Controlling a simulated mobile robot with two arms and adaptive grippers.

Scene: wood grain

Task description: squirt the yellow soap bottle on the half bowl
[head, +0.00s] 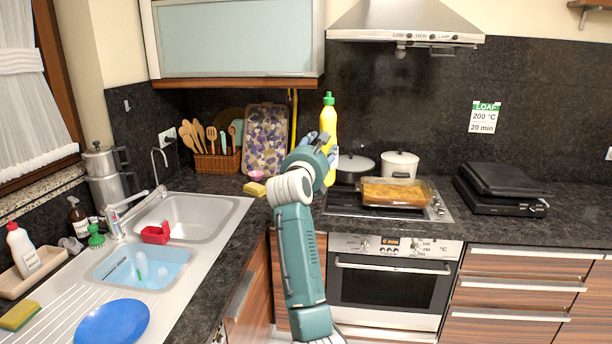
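The yellow soap bottle (329,119) with a green cap stands upright near the left edge of the hob. One of my arms, which I take to be the right, reaches up from the bottom middle, and its gripper (326,150) is around the bottle's middle. The gripper looks shut on it and hides part of the bottle. I cannot tell if the bottle's base touches the counter. A round blue dish (112,323), perhaps the half bowl, lies on the drainboard at the lower left. My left gripper is not in view.
The double sink (217,215) has blue water (120,272) in its front basin and a red item (156,234) by the divider. A baking dish (430,196) and pots (401,163) stand on the hob.

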